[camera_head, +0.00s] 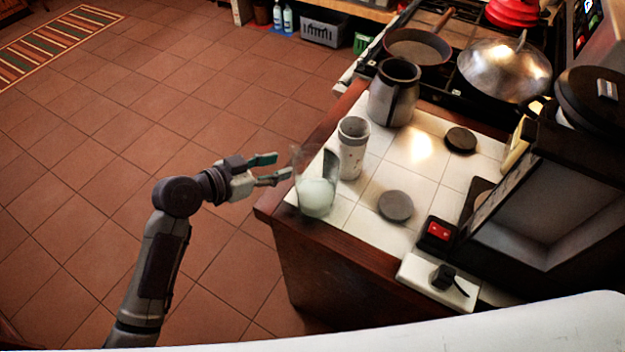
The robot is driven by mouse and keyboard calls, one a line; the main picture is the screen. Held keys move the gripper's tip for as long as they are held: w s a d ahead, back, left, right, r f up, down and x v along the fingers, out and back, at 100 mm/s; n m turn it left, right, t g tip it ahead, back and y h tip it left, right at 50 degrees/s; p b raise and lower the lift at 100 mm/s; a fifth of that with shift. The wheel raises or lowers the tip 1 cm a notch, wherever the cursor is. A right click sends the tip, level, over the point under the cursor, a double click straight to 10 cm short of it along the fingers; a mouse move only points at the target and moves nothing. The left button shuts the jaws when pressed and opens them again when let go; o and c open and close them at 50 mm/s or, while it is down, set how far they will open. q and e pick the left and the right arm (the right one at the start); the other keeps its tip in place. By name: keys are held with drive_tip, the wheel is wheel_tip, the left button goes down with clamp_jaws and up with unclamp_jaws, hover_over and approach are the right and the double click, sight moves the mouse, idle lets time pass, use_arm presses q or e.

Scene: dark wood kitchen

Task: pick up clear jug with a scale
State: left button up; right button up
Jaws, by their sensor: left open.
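The clear jug (316,188) stands upright on the white tiled counter, near its left edge. It is see-through with a whitish lower part; its scale marks are too small to read. My left gripper (278,168) is just left of the jug, with its fingers open and pointing right toward it. The fingers are empty, and I cannot tell whether a fingertip touches the jug. My right gripper is not in view.
A speckled cup (352,150) stands close behind the jug, with a grey pitcher (393,95) farther back. Dark round discs (395,206) lie on the tiles. A power strip (438,282) is at the front.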

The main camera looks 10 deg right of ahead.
sight(289, 163)
use_arm(q)
drive_tip(key=shift+w+d+f, duration=0.1)
drive_tip(key=shift+w+d, duration=0.15)
drive_tip(key=shift+d, duration=0.1)
drive_tip(key=p+x, duration=0.1)
drive_tip(key=x, duration=0.2)
drive_tip(key=shift+w+d+f+p, duration=0.15)
drive_tip(key=shift+d+f+p, duration=0.1)
drive_tip(key=shift+p, duration=0.1)
drive_tip(key=shift+w+d+f, duration=0.15)
drive_tip(key=shift+d+f, duration=0.05)
drive_tip(key=shift+f, duration=0.05)
drive_tip(key=shift+c, duration=0.2)
clamp_jaws()
